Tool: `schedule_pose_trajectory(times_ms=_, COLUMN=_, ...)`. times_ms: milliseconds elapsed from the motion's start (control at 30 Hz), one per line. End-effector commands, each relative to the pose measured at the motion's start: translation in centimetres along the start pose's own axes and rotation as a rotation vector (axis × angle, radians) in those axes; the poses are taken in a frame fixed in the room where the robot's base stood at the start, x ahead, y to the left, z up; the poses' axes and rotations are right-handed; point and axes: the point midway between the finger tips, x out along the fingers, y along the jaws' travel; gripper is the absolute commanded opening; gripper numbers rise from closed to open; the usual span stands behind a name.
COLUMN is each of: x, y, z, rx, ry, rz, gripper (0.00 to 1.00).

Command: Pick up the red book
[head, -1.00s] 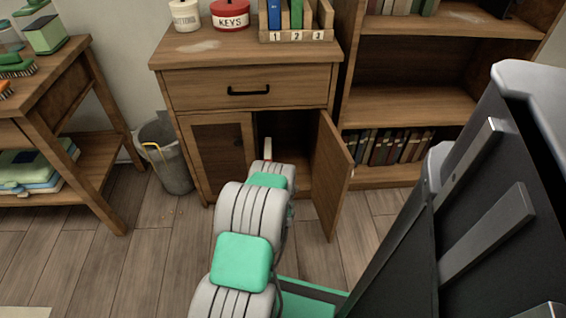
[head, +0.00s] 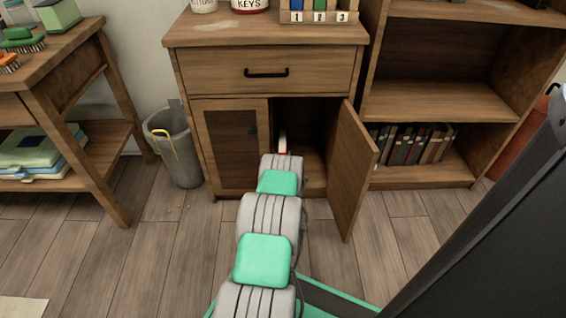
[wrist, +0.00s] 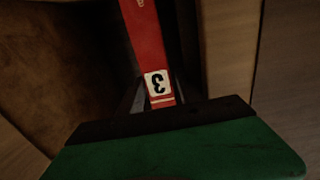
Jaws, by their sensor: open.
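The red book (wrist: 146,40) shows in the wrist view with its narrow spine towards me and a white label marked 3. It stands inside the open cupboard of the wooden cabinet (head: 225,148). My gripper (wrist: 160,97) is open, with one dark finger on each side of the book's near end. I cannot tell whether either finger touches it. In the head view my arm reaches into the cupboard and hides the gripper. Only a small pale and red piece shows above the arm's end.
The open cabinet door (head: 353,172) stands just right of my arm. A bookshelf (head: 435,100) with several books is further right. A grey bin (head: 178,150) and a wooden table (head: 95,190) are on the left.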

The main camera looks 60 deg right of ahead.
Motion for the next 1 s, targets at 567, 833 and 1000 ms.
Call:
schedule_pose_trajectory(times_ms=567, x=2.3, y=0.0, z=0.1, rx=0.002, ry=-0.002, rz=0.001, gripper=0.25)
schedule_pose_trajectory(times_ms=833, x=2.3, y=0.0, z=0.1, rx=0.002, ry=-0.002, rz=0.001, gripper=0.03)
schedule_pose_trajectory(times_ms=1000, x=2.3, y=0.0, z=0.2, rx=0.002, ry=-0.002, rz=0.001, gripper=0.00)
